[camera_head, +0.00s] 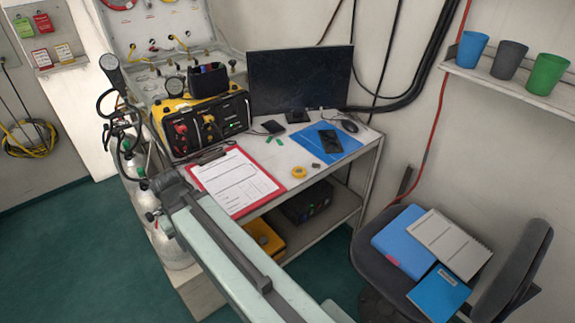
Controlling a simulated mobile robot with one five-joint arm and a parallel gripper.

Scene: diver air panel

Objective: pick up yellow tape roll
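The yellow tape roll (299,172) is a small ring lying flat on the light tabletop (272,188), near its front edge. It sits right of the red clipboard (238,181) and in front of the blue mat. Nothing covers it. My arm crosses the lower middle of the picture, with a dark joint at its far end beside the clipboard. I cannot make out any gripper fingers. The tape roll lies clear of the visible arm.
A small dark item (316,167) lies right beside the tape. A phone-like device (330,141) rests on the blue mat (345,136). Behind are a monitor (300,77) and a yellow-black air panel (205,120). A chair (368,262) with books stands at right; gas cylinders at left.

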